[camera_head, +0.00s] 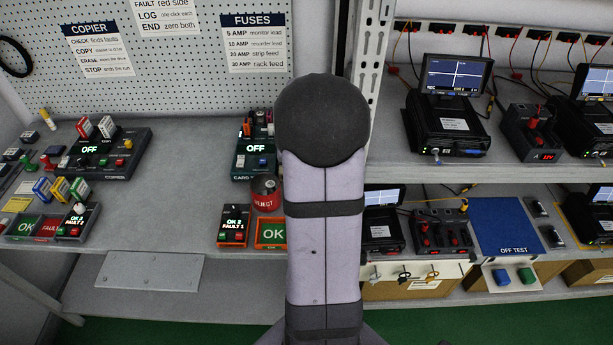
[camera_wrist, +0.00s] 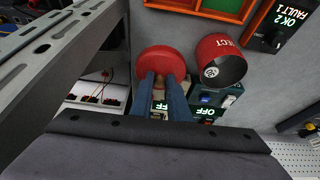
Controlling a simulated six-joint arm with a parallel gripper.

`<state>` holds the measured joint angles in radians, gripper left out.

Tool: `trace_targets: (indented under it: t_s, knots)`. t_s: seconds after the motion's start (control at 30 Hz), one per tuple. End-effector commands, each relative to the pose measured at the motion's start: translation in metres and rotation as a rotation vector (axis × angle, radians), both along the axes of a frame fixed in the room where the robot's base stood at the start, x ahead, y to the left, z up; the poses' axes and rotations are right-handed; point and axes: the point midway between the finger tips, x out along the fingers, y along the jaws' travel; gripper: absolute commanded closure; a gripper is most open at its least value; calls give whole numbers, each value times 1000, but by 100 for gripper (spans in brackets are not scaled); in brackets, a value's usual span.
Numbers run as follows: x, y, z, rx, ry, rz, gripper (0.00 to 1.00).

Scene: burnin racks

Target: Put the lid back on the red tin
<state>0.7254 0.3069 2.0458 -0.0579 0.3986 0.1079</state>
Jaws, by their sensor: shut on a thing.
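The red tin (camera_head: 266,199) stands on the bench behind the orange-framed OK panel, partly hidden by my arm. In the wrist view the tin (camera_wrist: 226,50) shows its lettering and its open, dark mouth. My gripper (camera_wrist: 164,76) is shut on a round red lid (camera_wrist: 160,58), held by two blue fingers. The lid is apart from the tin, to its left in the wrist view, and does not cover the mouth. In the head view my arm hides the gripper and the lid.
A metal upright (camera_wrist: 45,50) runs close along the left in the wrist view. The green card tester (camera_head: 254,160) stands behind the tin. The OK 2 FAULT 1 box (camera_head: 234,226) and orange-framed panel (camera_head: 272,234) are in front. The copier box (camera_head: 105,155) is farther left.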

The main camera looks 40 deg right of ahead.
Motion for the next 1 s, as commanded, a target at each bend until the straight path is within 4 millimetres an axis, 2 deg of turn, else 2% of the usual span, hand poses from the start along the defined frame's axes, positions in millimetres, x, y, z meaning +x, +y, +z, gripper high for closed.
trace_targets:
  t_s: [0.27,0.6,1.0]
  knots:
    - [11,14,19,2,0,38,100]
    - [49,45,51,0,-2,57,100]
    - [69,66,58,2,-3,300,100]
